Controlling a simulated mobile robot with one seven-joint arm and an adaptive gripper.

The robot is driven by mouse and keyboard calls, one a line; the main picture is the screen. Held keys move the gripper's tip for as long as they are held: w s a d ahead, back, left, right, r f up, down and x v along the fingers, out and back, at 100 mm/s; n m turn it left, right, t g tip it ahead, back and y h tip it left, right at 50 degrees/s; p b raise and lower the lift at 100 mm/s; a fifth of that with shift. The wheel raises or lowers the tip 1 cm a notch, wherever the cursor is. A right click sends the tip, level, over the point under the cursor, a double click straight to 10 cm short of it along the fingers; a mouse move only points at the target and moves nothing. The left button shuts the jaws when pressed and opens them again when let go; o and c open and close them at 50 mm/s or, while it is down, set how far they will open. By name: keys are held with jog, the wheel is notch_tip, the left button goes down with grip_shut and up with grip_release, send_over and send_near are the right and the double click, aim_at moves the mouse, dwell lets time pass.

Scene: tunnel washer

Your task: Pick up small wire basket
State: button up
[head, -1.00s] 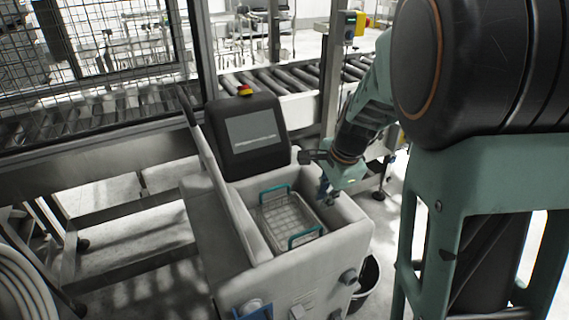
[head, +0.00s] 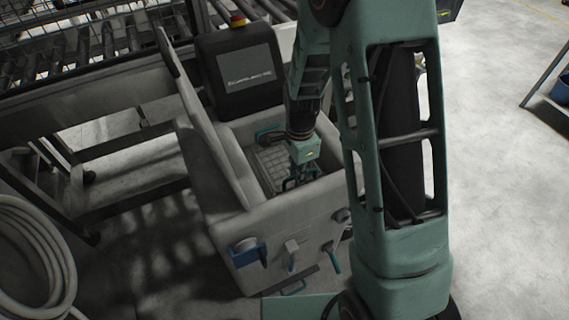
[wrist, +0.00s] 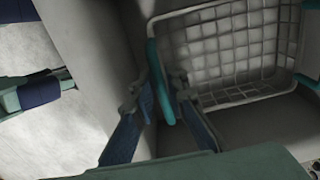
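The small wire basket (head: 270,165) sits inside the grey open-topped basin of the machine in the head view, with a pale mesh and teal handles. Its far handle (head: 268,132) is clear, while my arm and gripper partly cover its near end. In the wrist view the mesh (wrist: 235,50) fills the upper right, and one teal handle (wrist: 158,75) runs between my fingers.
The grey basin wall (head: 315,195) stands close around the basket. A dark screen (head: 245,75) with a red-topped button rises behind it. A roller conveyor (head: 90,50) lies behind, a coiled hose (head: 35,255) at left. Open floor shows at right.

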jog(key=shift+f, duration=2.4)
grip_shut()
jog(key=shift+r, duration=0.1)
